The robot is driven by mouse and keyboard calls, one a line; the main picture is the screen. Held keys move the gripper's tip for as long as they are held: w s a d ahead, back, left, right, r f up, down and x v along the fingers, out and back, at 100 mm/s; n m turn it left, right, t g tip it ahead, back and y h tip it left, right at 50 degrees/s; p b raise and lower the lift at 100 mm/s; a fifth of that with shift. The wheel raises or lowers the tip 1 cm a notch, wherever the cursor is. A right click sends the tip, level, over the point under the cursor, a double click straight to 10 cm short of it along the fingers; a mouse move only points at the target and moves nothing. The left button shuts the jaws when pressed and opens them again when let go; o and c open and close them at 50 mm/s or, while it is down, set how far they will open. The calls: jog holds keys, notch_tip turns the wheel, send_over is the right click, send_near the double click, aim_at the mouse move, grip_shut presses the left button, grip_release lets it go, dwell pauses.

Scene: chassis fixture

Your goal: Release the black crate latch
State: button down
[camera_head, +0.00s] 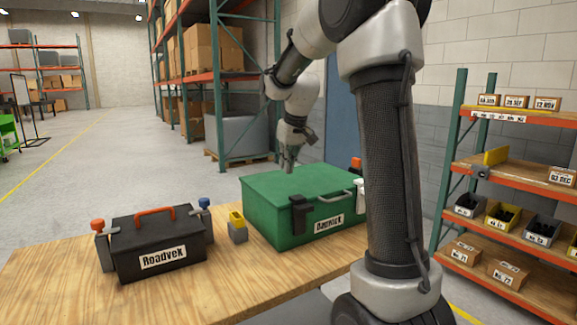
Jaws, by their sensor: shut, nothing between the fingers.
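A green crate (262,207) labelled "Dauvist" stands on the wooden table with its lid down. A black latch (300,214) sits on its front at the left, and a pale latch (360,193) is at the right, partly hidden by my arm. A black crate (148,238) labelled "Roadvek", with an orange handle, stands at the left. Grey posts flank it, one with an orange knob (98,225) and one with a blue knob (204,203). My gripper (289,168) is shut and empty, pointing down over the green lid, behind the black latch. Whether it touches the lid I cannot tell.
A small grey block with a yellow top (237,226) stands between the crates. The wooden table (60,285) is bare at the front left. A shelf with bins (515,225) stands at the right. My own arm hides the table's right part.

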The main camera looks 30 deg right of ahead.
aim_at(281, 191)
jog(key=x, duration=0.7)
jog(key=shift+f, duration=0.25)
jog(key=s, duration=0.2)
jog(key=shift+s+r, duration=0.25)
jog(key=shift+s, duration=0.1)
jog(key=shift+s+d+f, duration=0.1)
jog(key=shift+s, duration=0.5)
jog(key=shift+s, duration=0.1)
